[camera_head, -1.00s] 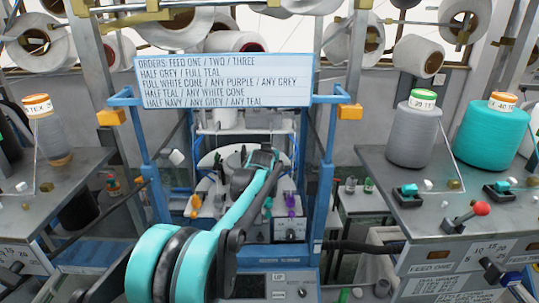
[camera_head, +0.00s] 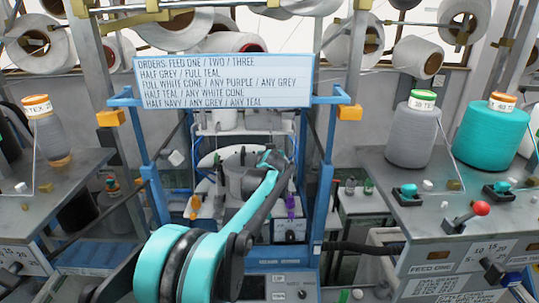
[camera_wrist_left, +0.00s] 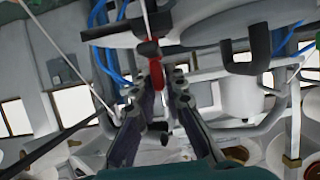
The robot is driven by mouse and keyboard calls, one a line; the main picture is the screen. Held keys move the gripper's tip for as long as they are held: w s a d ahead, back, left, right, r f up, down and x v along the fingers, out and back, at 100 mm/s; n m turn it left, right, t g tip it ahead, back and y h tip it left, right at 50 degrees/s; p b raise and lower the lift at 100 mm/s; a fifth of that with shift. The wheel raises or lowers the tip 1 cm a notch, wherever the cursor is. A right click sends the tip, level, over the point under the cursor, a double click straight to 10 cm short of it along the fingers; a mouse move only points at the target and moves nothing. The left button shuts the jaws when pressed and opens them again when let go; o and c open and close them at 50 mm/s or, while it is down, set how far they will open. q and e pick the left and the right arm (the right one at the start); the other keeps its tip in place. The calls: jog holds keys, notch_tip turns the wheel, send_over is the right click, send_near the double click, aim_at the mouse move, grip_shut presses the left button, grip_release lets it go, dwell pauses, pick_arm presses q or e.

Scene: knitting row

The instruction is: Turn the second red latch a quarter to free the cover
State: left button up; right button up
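A red latch (camera_wrist_left: 155,66) hangs from a dark mount under a grey curved part in the left wrist view. My left gripper (camera_wrist_left: 162,82) has its two dark fingers apart, with the latch close to the gap between the tips. I cannot tell whether either finger touches it. In the head view my left arm reaches into the blue-framed machine (camera_head: 327,200), and its wrist and the machine's parts hide the latches. The white rounded cover (camera_head: 214,157) shows partly behind the arm. My right gripper is in neither view.
Blue frame posts stand on both sides of my left arm. A sign board (camera_head: 225,82) hangs above it. Grey benches flank the machine; the right one holds a grey cone (camera_head: 410,138), a teal cone (camera_head: 490,138) and a red-knobbed lever (camera_head: 481,208).

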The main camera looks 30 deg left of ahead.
pick_arm(q)
jog(key=shift+o, duration=1.2)
jog(key=v, duration=1.2)
